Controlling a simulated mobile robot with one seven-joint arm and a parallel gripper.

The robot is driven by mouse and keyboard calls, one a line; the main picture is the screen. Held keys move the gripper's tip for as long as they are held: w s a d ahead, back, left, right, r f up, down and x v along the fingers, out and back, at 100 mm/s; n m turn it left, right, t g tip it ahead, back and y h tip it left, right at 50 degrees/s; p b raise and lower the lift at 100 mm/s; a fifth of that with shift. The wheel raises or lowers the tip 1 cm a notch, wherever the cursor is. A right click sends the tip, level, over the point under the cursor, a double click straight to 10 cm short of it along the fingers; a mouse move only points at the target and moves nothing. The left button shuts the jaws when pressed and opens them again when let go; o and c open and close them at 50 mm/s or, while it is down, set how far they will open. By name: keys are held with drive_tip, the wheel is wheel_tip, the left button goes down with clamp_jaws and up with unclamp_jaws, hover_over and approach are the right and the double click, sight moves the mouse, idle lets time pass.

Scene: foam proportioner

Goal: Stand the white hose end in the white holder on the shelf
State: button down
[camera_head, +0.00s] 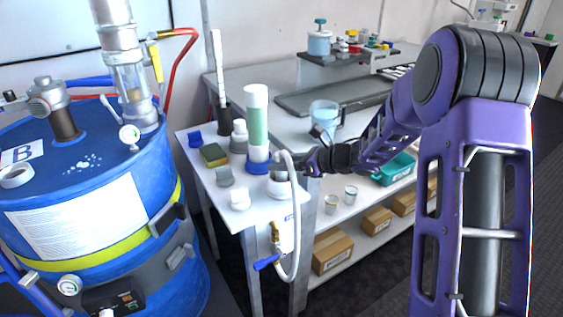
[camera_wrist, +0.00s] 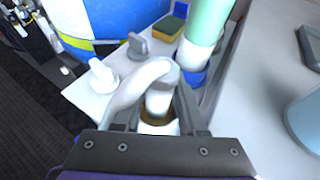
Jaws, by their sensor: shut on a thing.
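The white hose end (camera_wrist: 158,102) is gripped between the two fingers of my gripper (camera_wrist: 160,108) in the wrist view, pointing down. The white hose (camera_head: 295,220) loops from a brass valve with a blue handle below the shelf up to my gripper (camera_head: 285,165). The white holder (camera_head: 289,192) stands at the front right corner of the small white shelf (camera_head: 252,214). In the wrist view the holder's round rim (camera_wrist: 172,129) shows directly below the hose end. The fingers partly hide it, and I cannot tell whether the tip is inside the holder.
A tall green-and-white cylinder (camera_head: 257,122) in a blue base stands close behind my gripper. Grey and white fittings (camera_head: 240,198) and a yellow-green sponge (camera_head: 214,154) share the shelf. A blue drum (camera_head: 90,210) is at left, a bench with a clear beaker (camera_head: 324,114) at right.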

drive_tip(key=shift+f, duration=0.45)
drive_tip(key=c, duration=0.8)
unclamp_jaws()
drive_tip(key=shift+o, duration=0.2)
drive_tip(key=v, duration=1.1)
drive_tip(key=shift+f, duration=0.1)
